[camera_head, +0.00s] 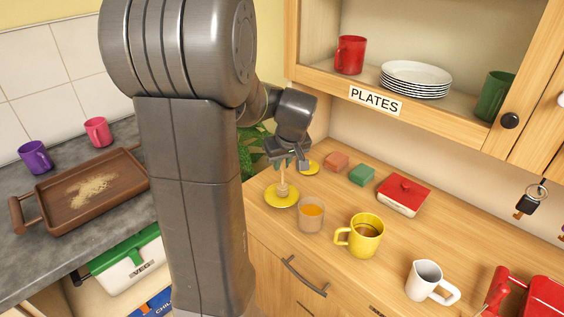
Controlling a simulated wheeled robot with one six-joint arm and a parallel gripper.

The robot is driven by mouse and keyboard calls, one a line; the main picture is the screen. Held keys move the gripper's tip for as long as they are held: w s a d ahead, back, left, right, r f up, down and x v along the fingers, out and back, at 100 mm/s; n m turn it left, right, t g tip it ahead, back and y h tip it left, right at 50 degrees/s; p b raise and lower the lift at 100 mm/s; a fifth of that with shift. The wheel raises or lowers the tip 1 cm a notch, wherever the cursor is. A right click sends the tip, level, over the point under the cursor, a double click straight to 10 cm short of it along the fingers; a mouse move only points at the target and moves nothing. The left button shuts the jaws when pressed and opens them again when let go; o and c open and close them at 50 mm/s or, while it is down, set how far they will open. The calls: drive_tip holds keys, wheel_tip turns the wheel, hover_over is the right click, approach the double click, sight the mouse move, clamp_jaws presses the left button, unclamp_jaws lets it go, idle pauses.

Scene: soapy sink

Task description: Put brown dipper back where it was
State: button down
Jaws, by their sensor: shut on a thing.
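My gripper (287,164) is shut on the upper end of the light brown dipper (284,189), which points down. The dipper is roughly upright, with its wider head over the middle of a round yellow saucer (271,202). I cannot tell whether the head touches the saucer. A glass of amber liquid (311,216) stands just to the right of the saucer. My gripper's fingers partly hide the dipper's top.
A second yellow round piece (313,167) lies behind my gripper. Two sponges, orange (337,160) and green (361,175), a red box (404,195), a yellow mug (367,236) and a white jug (427,281) stand rightward. The PLATES shelf (318,77) overhangs the counter.

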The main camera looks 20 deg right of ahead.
drive_tip(key=shift+f, duration=0.2)
drive_tip(key=c, duration=1.4)
unclamp_jaws()
drive_tip(key=shift+r, duration=0.15)
drive_tip(key=shift+r, duration=0.25)
drive_tip(key=v, duration=1.1)
drive_tip(key=shift+s+r, duration=0.2)
drive_tip(key=shift+s, duration=0.05)
